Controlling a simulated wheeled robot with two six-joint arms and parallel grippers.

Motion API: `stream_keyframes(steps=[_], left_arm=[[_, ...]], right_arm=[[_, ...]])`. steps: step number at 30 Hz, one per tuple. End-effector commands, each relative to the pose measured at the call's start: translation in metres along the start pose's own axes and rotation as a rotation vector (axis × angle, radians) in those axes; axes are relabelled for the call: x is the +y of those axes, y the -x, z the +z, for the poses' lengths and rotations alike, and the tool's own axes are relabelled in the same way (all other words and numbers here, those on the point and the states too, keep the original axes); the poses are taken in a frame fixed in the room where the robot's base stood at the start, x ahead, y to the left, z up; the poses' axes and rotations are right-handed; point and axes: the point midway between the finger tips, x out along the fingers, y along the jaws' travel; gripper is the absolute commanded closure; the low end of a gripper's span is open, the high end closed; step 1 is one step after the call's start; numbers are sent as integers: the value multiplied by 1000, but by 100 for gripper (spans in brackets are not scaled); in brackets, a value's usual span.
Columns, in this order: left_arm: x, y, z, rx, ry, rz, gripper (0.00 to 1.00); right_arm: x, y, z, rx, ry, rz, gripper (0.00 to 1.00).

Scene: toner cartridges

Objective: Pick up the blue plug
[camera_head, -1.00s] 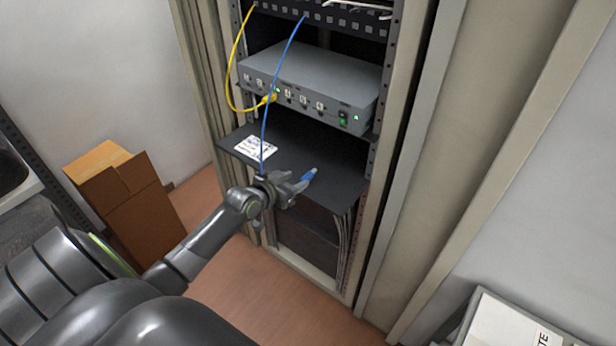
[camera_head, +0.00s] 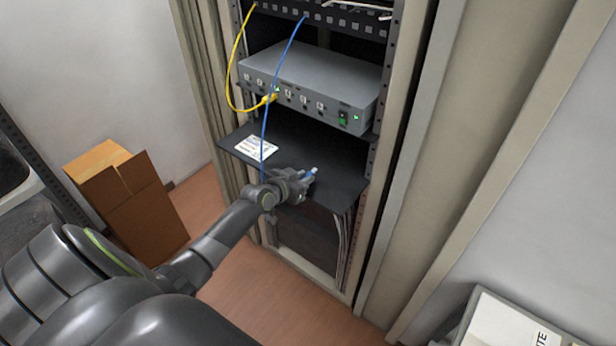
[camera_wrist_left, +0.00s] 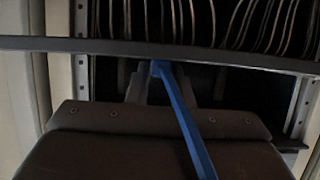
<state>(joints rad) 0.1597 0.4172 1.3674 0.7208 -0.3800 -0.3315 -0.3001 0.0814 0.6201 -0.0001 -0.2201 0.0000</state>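The blue plug (camera_head: 312,171) shows at the front right of the black shelf, just beyond my left gripper (camera_head: 303,182), which covers part of it. In the left wrist view, the plug's blue end (camera_wrist_left: 158,68) lies between the two grey fingertips (camera_wrist_left: 165,85), and the blue cable (camera_wrist_left: 187,118) runs from it down and to the right. The fingers stand apart, and I see no clear grip on the plug. Whether a finger touches it is hard to tell in the dark. My right gripper is not in view.
The black shelf (camera_head: 335,182) carries a white label (camera_head: 256,148). Above it sits a grey device (camera_head: 315,80) with a yellow cable (camera_head: 232,88). A blue cable (camera_head: 271,90) hangs in front. Rack posts flank the shelf. A cardboard box (camera_head: 140,205) stands left.

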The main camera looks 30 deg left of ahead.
Motion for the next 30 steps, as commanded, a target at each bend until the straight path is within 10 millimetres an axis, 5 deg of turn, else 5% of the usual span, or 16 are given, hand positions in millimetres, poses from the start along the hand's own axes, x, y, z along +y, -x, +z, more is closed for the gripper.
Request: stream_keyframes(steps=[4,14,30], left_arm=[[0,0,0,0,0,0,100],[0,3,-8,3,-2,1,100],[0,38,-90,2,-3,0,100]], right_arm=[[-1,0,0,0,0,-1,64],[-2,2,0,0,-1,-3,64],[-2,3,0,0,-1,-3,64]])
